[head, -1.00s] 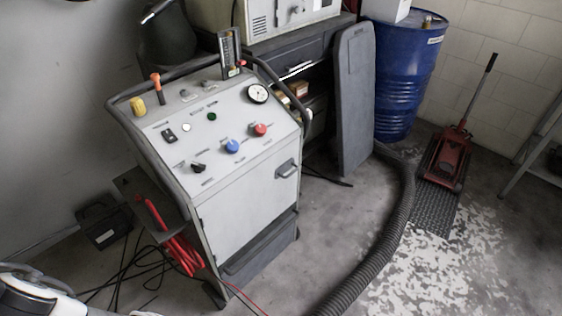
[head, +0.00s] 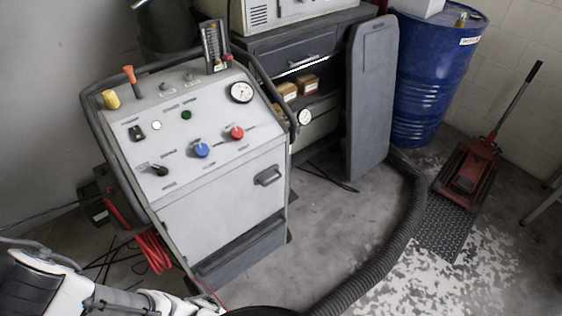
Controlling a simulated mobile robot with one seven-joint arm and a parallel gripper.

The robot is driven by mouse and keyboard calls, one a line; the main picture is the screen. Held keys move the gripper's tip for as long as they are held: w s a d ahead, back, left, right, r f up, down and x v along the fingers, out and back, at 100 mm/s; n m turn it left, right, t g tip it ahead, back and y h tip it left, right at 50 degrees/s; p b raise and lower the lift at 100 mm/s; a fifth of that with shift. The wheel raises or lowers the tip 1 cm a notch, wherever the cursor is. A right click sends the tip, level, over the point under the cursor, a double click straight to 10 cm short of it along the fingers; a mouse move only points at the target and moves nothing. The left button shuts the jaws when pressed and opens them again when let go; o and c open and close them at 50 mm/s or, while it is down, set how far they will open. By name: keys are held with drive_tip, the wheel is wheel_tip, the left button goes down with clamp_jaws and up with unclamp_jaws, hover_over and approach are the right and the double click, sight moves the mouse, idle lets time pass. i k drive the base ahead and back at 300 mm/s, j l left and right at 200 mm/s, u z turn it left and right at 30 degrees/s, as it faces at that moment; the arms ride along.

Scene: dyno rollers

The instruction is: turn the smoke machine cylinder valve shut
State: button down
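The smoke machine (head: 225,205) is a pale grey cabinet with a sloped control panel, standing left of the middle in the head view. Its panel carries a blue knob (head: 201,150), a red knob (head: 236,133), a black knob (head: 159,169) and a round gauge (head: 241,92). A dark gas cylinder (head: 168,28) shows behind the machine; its top is cut off by the frame edge, so I see no valve on it. My white and black arm links enter at the lower left. My gripper is outside the picture.
A dark workbench (head: 300,48) and an upright grey board (head: 371,100) stand behind to the right. A blue drum (head: 433,75) and a red floor jack (head: 467,175) are at the right. A thick ribbed hose (head: 385,262) crosses the floor. Red cable (head: 152,250) hangs at the machine's left.

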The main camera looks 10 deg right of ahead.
sight(276, 107)
drive_tip(key=i+l+u, duration=0.2)
drive_tip(key=l, duration=0.75)
drive_tip(key=l+u, duration=0.2)
drive_tip(key=l, duration=0.7)
